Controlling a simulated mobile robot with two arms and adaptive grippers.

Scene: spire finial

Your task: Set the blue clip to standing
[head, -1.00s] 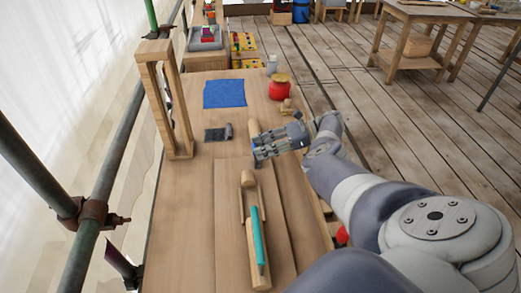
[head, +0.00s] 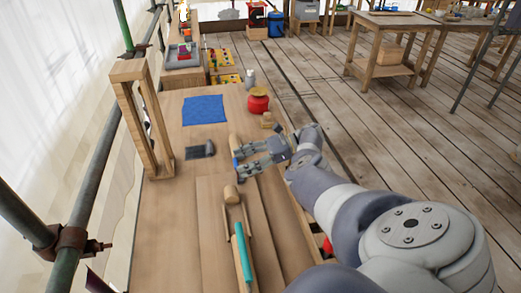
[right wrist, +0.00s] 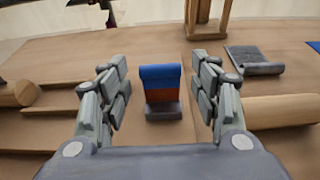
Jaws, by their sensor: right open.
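The blue clip (right wrist: 160,76) shows in the right wrist view as a small block with a blue top, a rust-brown band and a dark grey base. It looks upright on the wooden bench, between my right gripper's (right wrist: 160,85) spread fingers, with a gap on both sides. In the head view my right gripper (head: 240,159) is low over the bench, its fingers pointing left. Only a bit of blue (head: 236,164) shows at its fingertips there; the rest is hidden. My left gripper is not in view.
A wooden cylinder (head: 233,142) lies close to the fingers. A teal tool (head: 243,250) rests in a wooden holder nearer me.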

